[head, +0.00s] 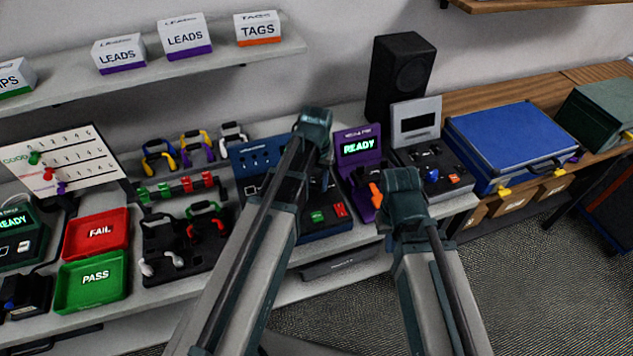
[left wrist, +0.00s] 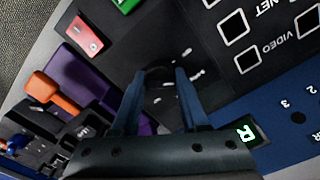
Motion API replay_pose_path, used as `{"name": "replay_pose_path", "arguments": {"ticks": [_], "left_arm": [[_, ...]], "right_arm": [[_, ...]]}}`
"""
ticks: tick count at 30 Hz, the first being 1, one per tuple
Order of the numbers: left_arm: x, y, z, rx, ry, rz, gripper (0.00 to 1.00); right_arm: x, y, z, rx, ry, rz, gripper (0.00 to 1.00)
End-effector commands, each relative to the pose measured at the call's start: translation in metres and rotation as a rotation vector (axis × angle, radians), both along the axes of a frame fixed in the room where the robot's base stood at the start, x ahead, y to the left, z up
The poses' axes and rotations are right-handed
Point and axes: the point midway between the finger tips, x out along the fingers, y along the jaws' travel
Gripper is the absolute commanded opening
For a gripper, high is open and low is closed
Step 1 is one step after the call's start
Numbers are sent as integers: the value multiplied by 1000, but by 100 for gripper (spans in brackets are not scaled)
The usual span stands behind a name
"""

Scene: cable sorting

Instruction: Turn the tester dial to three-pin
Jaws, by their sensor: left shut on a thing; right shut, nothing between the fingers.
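The tester is a dark panel with a blue back board (head: 256,156) in the middle of the bench, partly hidden by my left arm. In the left wrist view its blue part (left wrist: 285,125) shows numbers, and square outlines are marked NET and VIDEO. The dark dial (left wrist: 160,76) has white marks around it, too blurred to read. My left gripper (left wrist: 157,82) has its fingers on either side of the dial, shut on it. In the head view my left wrist hides the dial. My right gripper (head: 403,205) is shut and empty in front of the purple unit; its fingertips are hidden.
A purple unit (head: 357,142) reading READY, with an orange lever (head: 376,194), stands right of the tester. A grey unit (head: 415,122) and a blue case (head: 505,135) are further right. Red FAIL (head: 98,248) and green PASS (head: 92,300) trays lie left.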

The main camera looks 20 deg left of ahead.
Motion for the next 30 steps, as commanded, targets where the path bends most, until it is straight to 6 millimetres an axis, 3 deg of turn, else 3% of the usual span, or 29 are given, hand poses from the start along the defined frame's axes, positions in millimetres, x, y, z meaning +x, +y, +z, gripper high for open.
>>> {"name": "replay_pose_path", "arguments": {"ticks": [12,28,29,30], "left_arm": [[0,0,0,0,0,-173,0],[0,0,0,0,0,-195,0],[0,0,0,0,0,-195,46],[0,0,0,0,0,-195,53]], "right_arm": [[0,0,0,0,0,0,0],[0,0,0,0,0,0,0],[0,0,0,0,0,0,0],[0,0,0,0,0,0,0]]}}
